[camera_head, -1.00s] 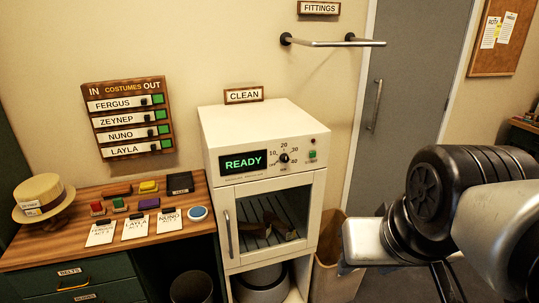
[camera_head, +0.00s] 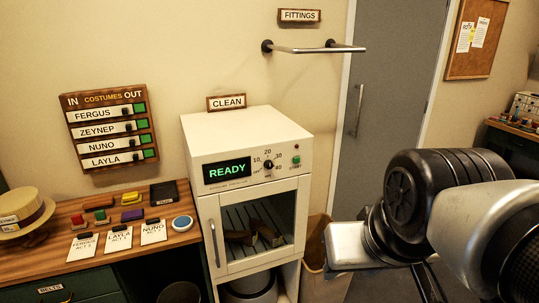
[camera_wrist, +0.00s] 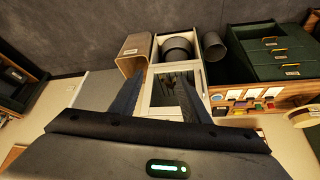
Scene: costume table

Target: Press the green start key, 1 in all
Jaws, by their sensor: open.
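The green start key (camera_head: 295,160) is a small green button at the right of the control panel on the white cleaning cabinet (camera_head: 247,138). A dark display (camera_head: 227,171) beside it reads READY in green. A black dial (camera_head: 268,165) sits between display and key. The cabinet door is shut, and brown shoes (camera_head: 254,231) show on the rack behind its glass. In the wrist view my gripper (camera_wrist: 160,95) is open and empty, its two dark fingers spread toward the cabinet (camera_wrist: 179,78). In the head view my arm is at the right, apart from the cabinet; the fingers are not visible there.
A wooden desk (camera_head: 60,246) with cards, coloured blocks and a straw hat (camera_head: 24,211) stands left of the cabinet. A costume board (camera_head: 111,126) hangs above it. A brown bin (camera_head: 318,258) stands right of the cabinet. A metal rail (camera_head: 315,48) juts from the wall.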

